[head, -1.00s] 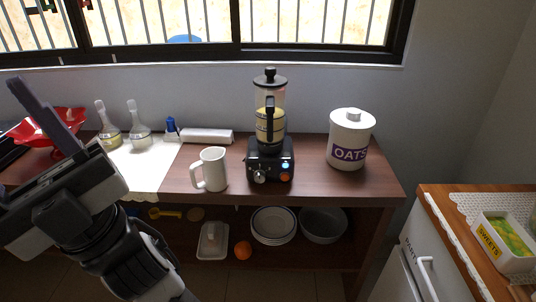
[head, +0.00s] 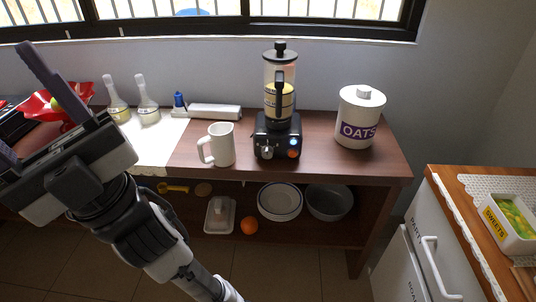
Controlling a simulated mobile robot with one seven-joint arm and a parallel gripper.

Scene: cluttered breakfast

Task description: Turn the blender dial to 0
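The blender (head: 279,105) stands upright on the wooden counter, with a clear jar holding yellowish contents and a black base. The dial's setting is too small to read. My gripper (head: 14,102) is at the far left of the head view, well apart from the blender. Its two fingers are spread and nothing shows between them.
A white mug (head: 222,146) stands just left of the blender. An oats canister (head: 360,118) stands to its right. Two glass bottles, a blue-capped item and a white box (head: 215,111) are behind. A lower shelf holds plates (head: 280,201) and a bowl (head: 329,203). The counter directly before the dial is clear.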

